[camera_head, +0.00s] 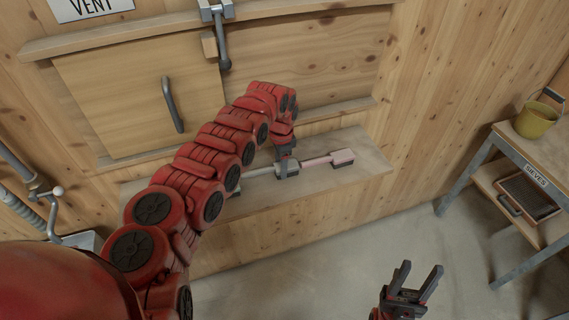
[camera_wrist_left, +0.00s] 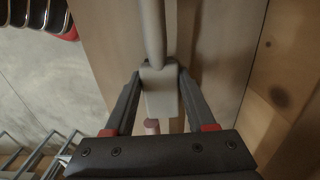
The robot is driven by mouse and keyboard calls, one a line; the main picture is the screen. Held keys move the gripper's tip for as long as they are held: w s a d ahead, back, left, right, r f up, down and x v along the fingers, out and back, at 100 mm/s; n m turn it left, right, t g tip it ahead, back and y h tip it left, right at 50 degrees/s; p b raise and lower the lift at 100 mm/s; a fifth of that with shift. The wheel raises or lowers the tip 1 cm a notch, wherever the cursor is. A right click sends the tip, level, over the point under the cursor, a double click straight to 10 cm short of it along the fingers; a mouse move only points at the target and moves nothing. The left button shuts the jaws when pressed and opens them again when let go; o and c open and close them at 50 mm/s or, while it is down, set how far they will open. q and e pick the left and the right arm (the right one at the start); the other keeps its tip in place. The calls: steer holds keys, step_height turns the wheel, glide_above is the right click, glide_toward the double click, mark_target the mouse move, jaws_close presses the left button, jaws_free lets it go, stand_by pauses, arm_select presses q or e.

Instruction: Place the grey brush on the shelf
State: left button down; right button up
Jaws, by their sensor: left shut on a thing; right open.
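The grey brush (camera_head: 261,172) is at the wooden shelf (camera_head: 368,170), with its handle pointing left. I cannot tell whether it rests on the shelf or is just above it. My left gripper (camera_head: 288,168) points down and is shut on the grey brush's head. In the left wrist view the two fingers (camera_wrist_left: 159,92) clasp the sides of the grey block-like head, and the grey handle (camera_wrist_left: 152,30) runs away from it. My right gripper (camera_head: 408,283) is open and empty above the floor, away from the shelf.
A pink brush (camera_head: 317,161) lies on the shelf just right of the grey brush. A wooden hatch with a dark handle (camera_head: 172,104) is above the shelf. A table labelled SIEVES (camera_head: 536,174) with a yellow bucket (camera_head: 536,119) stands at right. The shelf's right end is clear.

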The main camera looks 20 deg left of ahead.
arm_select(q)
steer(key=shift+a, duration=0.3)
steer(key=c, duration=0.6)
jaws_free()
steer(key=shift+s+a, duration=0.1)
steer(key=shift+a, duration=0.15)
steer(key=shift+o, duration=1.8)
steer(key=shift+d, duration=0.2)
